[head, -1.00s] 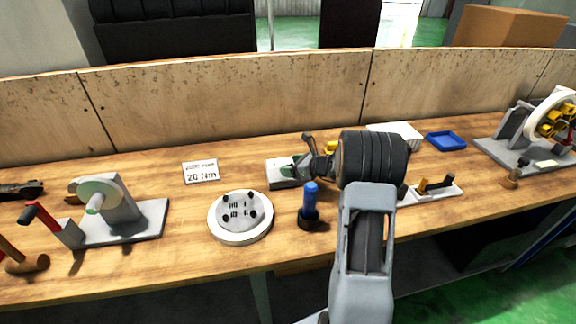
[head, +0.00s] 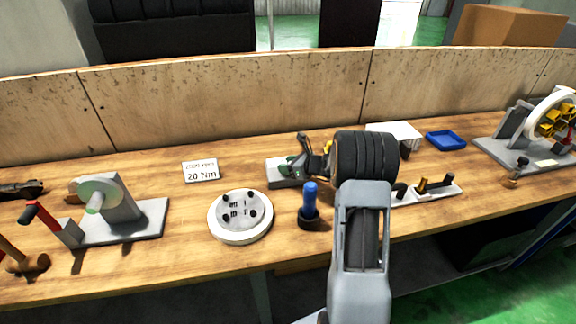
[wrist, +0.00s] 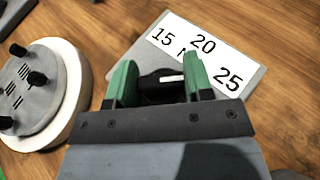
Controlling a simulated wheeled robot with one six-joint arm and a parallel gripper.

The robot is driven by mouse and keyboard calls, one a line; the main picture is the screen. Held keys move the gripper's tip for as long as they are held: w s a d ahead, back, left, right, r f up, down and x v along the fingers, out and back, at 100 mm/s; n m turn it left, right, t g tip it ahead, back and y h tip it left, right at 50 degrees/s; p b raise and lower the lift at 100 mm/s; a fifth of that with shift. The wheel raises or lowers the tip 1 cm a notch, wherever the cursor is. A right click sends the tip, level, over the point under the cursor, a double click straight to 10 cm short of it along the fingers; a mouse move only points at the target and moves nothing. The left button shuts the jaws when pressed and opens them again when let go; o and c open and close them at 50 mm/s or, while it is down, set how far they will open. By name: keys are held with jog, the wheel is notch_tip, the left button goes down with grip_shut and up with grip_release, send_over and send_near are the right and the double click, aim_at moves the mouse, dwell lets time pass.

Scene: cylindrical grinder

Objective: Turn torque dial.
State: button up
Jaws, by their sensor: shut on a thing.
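The torque dial (wrist: 160,88) is a dark knob with a white pointer mark, on a grey base (head: 281,182). The base carries a white scale (wrist: 205,62) reading 15, 20 and 25. My gripper (wrist: 161,80) has green fingers on either side of the dial and is shut on it. In the wrist view the white mark lies between the fingers, below the 20; its exact reading is hard to tell. In the head view my gripper (head: 296,164) hides the dial. A card (head: 201,171) left of the base reads 20 Nm.
A round white-rimmed fixture (head: 240,236) and a blue-handled tool (head: 310,200) stand close in front of the base. A small rack (head: 440,190), a white box (head: 405,134) and a blue tray (head: 446,140) are to the right. A wooden panel (head: 230,107) runs behind.

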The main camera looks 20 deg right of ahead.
jog(key=shift+c, duration=0.5)
jog(key=n+g+y+p, duration=0.1)
jog(key=n+g+y, duration=0.2)
jog(key=shift+n, duration=0.4)
jog(key=shift+f+n+g+y+p, duration=0.1)
jog(key=shift+n+g+y+p, duration=0.15)
jog(key=shift+n+g+y, duration=0.7)
jog(key=shift+n+g+y+p, duration=0.25)
jog(key=shift+n+g+y, duration=0.1)
jog(key=shift+n+g, duration=1.1)
jog(key=shift+s+g, duration=0.1)
jog(key=shift+g, duration=0.3)
jog(key=o, duration=0.9)
